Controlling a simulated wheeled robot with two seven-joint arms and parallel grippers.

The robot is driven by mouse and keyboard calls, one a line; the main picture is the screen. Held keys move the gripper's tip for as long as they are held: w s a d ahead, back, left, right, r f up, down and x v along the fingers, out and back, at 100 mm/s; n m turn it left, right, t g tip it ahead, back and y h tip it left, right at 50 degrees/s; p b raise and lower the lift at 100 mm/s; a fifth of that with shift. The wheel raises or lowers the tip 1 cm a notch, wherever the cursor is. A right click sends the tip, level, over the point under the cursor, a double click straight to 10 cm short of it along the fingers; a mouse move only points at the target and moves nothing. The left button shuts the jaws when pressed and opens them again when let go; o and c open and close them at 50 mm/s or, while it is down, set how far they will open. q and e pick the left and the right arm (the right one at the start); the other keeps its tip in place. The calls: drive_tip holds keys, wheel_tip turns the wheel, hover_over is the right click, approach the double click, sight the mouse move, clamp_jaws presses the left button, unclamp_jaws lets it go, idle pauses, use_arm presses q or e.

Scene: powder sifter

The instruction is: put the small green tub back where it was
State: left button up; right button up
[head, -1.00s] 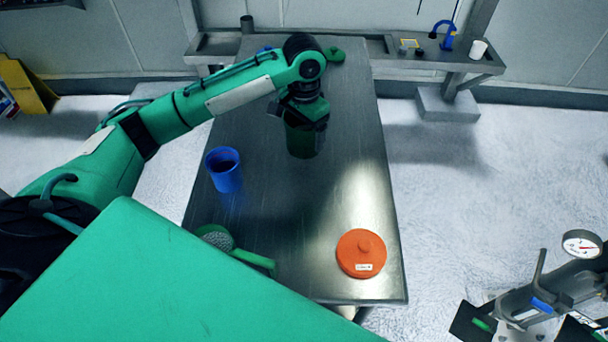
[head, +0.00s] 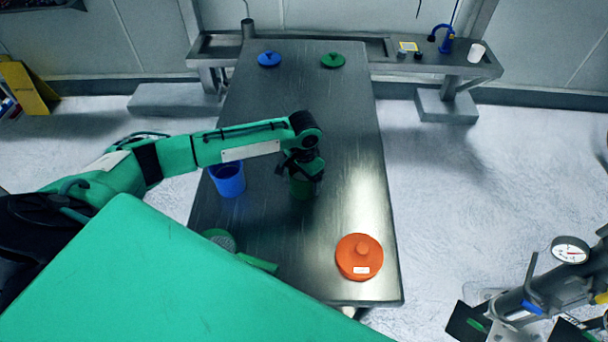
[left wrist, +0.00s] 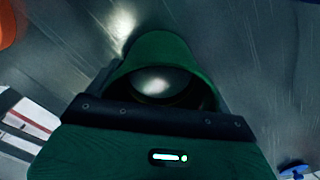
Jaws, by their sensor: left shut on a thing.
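The small green tub (head: 299,190) is held upright, or nearly so, over the middle of the metal table. My left gripper (head: 304,172) is shut on it from above. In the left wrist view the tub (left wrist: 162,44) sits between the jaws, with its open rim towards the camera. I cannot tell whether its base touches the table. A green lid (head: 332,60) with a knob lies at the table's far end.
A blue tub (head: 229,182) stands left of the green one, partly behind my arm. A sieve (head: 219,240) with a green handle lies nearer, partly hidden. A round orange lidded thing (head: 359,258) is at the near right. A blue lid (head: 269,59) lies far left.

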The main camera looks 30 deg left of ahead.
use_arm(q)
drive_tip(key=o, duration=1)
wheel_tip(320, 180, up, 12)
drive_tip(key=b, duration=0.2)
drive_tip(key=shift+b, duration=0.3)
